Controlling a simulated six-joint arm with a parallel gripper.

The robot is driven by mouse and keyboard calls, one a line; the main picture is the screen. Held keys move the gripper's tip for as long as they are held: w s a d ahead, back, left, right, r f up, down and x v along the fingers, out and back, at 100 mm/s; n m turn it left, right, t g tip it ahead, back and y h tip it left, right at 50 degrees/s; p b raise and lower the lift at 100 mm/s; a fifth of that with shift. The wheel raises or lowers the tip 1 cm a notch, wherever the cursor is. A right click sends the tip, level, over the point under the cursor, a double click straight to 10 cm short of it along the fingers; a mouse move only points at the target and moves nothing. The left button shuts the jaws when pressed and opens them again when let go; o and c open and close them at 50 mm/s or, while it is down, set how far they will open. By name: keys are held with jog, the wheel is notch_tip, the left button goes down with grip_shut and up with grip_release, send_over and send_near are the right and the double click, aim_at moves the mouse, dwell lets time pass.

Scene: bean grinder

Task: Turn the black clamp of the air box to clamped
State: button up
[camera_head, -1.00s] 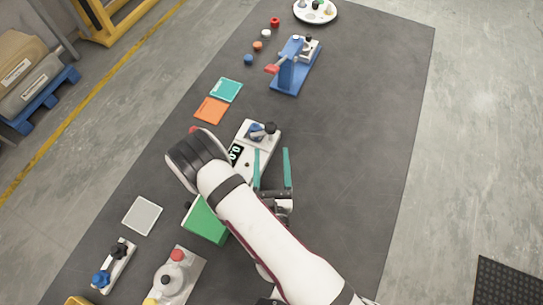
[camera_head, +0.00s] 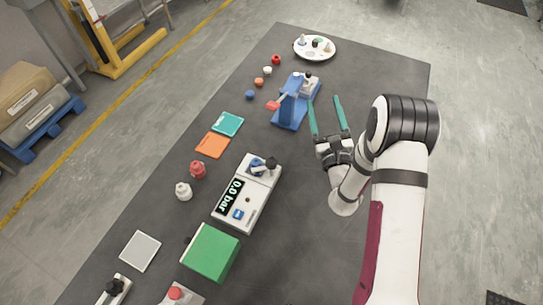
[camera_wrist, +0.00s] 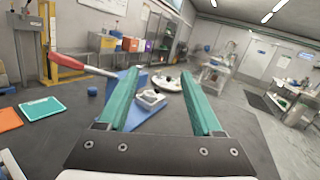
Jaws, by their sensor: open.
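The air box (camera_head: 230,198) is a white box with a display reading 0.0 bar, left of the arm in the head view. Its black clamp (camera_head: 271,163) is at the box's far end beside a small blue part (camera_head: 257,162). I cannot tell the clamp's exact setting. My gripper (camera_head: 325,110) is open and empty, with teal fingers parted. It is above the table to the right of and beyond the air box, apart from the clamp. The open fingers also show in the wrist view (camera_wrist: 160,78), where the air box is not seen.
A blue stand with a red-tipped lever (camera_head: 292,105) is just left of the fingers. A round white plate (camera_head: 300,53) lies beyond it. Teal (camera_head: 228,124) and orange (camera_head: 212,145) squares, a red knob (camera_head: 197,169) and a green block (camera_head: 211,252) lie left. The table's right side is largely clear.

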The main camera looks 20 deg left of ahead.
jog(key=s+a+r+n+g+y, duration=0.1)
jog(key=a+r+n+g+y, duration=0.1)
jog(key=a+n, duration=0.1)
jog(key=s+a+r+n+g+y, duration=0.1)
jog(key=s+a+n+g+y, duration=0.1)
jog(key=a+n+y, duration=0.1)
jog(key=s+a+r+n+g+y, duration=0.2)
jog(key=a+n+g+y, duration=0.1)
jog(key=a, duration=0.1)
jog(key=shift+a+r, duration=0.35)
jog(key=s+a+r+n+g+h, duration=0.15)
jog(key=s+a+n+g, duration=0.25)
jog(key=s+n+g, duration=0.6)
jog(key=s+a+r+n+g+h, duration=0.1)
jog(key=s+a+n+g+h, duration=0.25)
jog(key=s+n+g, duration=0.6)
jog(key=n+t+h, duration=1)
jog(key=n+h, duration=0.3)
jog(key=n, duration=0.5)
send_over(272, 162)
notch_tip(272, 162, down, 15)
jog(key=shift+a+r, duration=0.1)
jog(key=shift+r, duration=0.05)
grip_shut()
